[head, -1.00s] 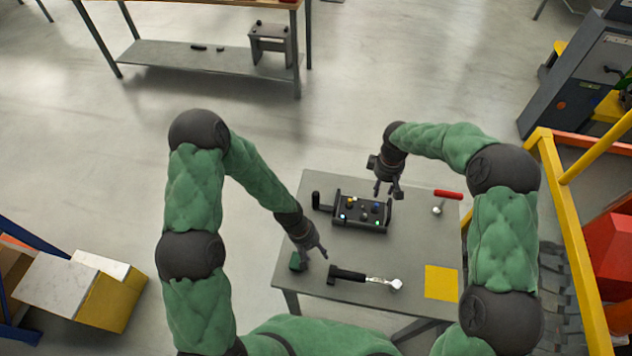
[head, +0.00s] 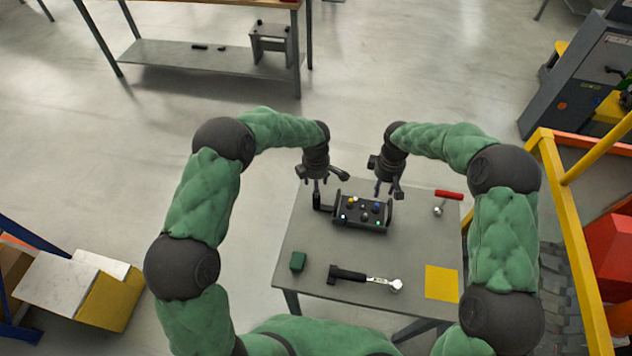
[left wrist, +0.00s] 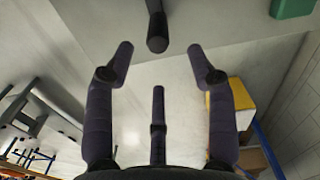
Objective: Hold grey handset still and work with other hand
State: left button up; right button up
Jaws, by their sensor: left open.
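The handset (head: 362,213) is a dark grey box with side handles and several coloured buttons and lights, lying toward the table's far edge. A black upright grip (head: 317,200) stands at its left side; whether it is joined is hard to tell. My left gripper (head: 321,181) is open and empty just above this grip. In the left wrist view a dark rounded post (left wrist: 157,32), apparently this grip, lies beyond the spread fingers (left wrist: 160,68), apart from them. My right gripper (head: 388,191) looks open and empty, pointing down above the handset's far right corner.
A yellow rail (head: 570,240) runs along the right. The table's middle is clear.

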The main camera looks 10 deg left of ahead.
pick_arm(q)
jog(key=shift+w, duration=0.1)
jog(key=shift+f, duration=0.2)
notch_tip(320, 180, down, 10)
jog(key=shift+f, duration=0.1)
dwell(0.3)
grip_shut()
pick_arm(e)
grip_shut()
jog(key=shift+w+a+r+m+t+y, duration=0.1)
jog(key=shift+w+a+m+t+y, duration=0.45)
jog(key=shift+m+t, duration=0.3)
jog(key=shift+w+a+m+t+y, duration=0.45)
jog(key=shift+w+m+t+y, duration=0.15)
jog(key=shift+m+t, duration=0.2)
